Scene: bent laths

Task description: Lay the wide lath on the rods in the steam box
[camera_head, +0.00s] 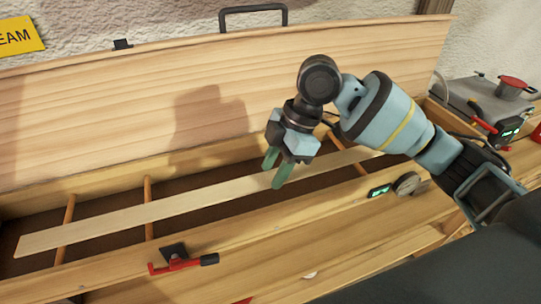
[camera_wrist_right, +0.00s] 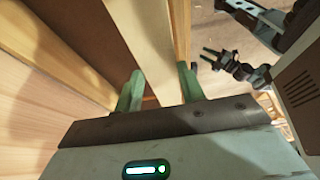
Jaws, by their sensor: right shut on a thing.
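The long pale lath (camera_head: 130,215) stretches lengthwise along the open steam box (camera_head: 250,235), over the wooden rods (camera_head: 148,190). Whether it touches them I cannot tell. Its left end is inside the box, beyond the leftmost rod (camera_head: 69,208). My right gripper (camera_head: 278,170) is shut on the lath right of its middle. In the right wrist view the lath (camera_wrist_right: 148,40) runs between the green fingers (camera_wrist_right: 158,90). My left gripper (camera_wrist_right: 211,58) shows small in the right wrist view, its prongs apart and empty. It is outside the head view.
The lid (camera_head: 130,110) stands open behind the box, with a black handle (camera_head: 253,10). A red latch (camera_head: 178,265) is on the front wall. A small display (camera_head: 380,191) and round gauge (camera_head: 407,183) sit farther right.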

